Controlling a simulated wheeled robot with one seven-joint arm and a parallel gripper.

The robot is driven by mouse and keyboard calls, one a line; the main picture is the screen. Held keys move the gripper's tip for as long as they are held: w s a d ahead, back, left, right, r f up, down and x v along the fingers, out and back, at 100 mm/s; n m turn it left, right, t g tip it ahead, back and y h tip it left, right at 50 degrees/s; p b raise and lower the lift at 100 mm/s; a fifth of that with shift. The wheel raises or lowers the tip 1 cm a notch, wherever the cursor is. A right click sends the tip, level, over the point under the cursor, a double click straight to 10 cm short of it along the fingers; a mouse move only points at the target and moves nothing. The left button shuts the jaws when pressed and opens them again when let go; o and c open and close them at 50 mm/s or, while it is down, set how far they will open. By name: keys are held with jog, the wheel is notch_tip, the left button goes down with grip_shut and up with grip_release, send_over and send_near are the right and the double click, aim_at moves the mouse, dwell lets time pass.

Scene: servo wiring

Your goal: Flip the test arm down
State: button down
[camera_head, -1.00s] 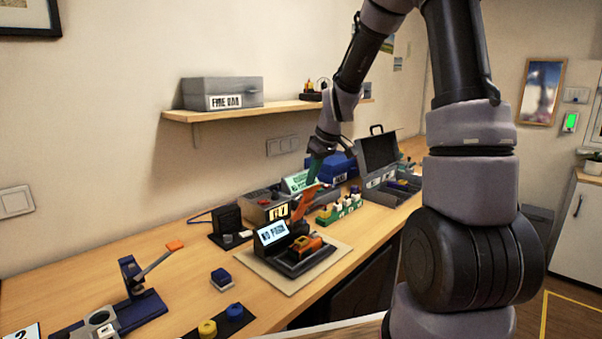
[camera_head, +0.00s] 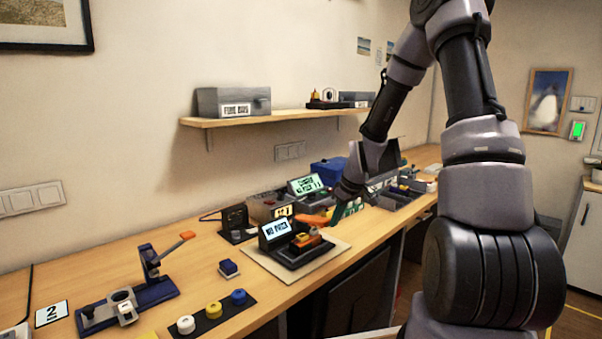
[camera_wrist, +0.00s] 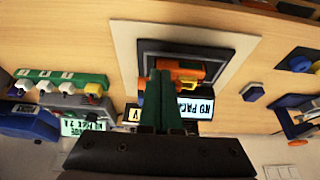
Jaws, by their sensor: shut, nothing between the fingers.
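The test stand (camera_head: 290,254) is a dark fixture with a lit display (camera_head: 275,229) that seems to read "NO PACK". A yellow-and-orange block (camera_head: 305,240) sits on it. An orange arm (camera_head: 312,220) stands out above the block, close to level; it is probably the test arm. My gripper (camera_head: 333,217) is at the right end of this arm, its green fingers partly hidden by my wrist. In the wrist view my gripper (camera_wrist: 160,74) is shut and empty, fingertips over the stand beside orange parts (camera_wrist: 187,68). I cannot tell whether they touch.
A lever press (camera_head: 150,275) with an orange handle stands at the left, near a strip of knobs (camera_head: 212,315) and a blue block (camera_head: 228,268). Behind the stand are a grey unit with a green display (camera_head: 305,185) and a black box (camera_head: 235,218). A shelf (camera_head: 270,116) hangs above.

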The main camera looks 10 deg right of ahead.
jog(key=shift+s+d+f, duration=0.1)
jog(key=shift+s+f, duration=0.05)
jog(key=shift+f, duration=0.65)
jog(key=shift+s+d+f, duration=0.1)
jog(key=shift+s+f, duration=0.05)
jog(key=shift+f, duration=0.65)
jog(key=shift+w+a, duration=0.1)
jog(key=shift+w, duration=0.05)
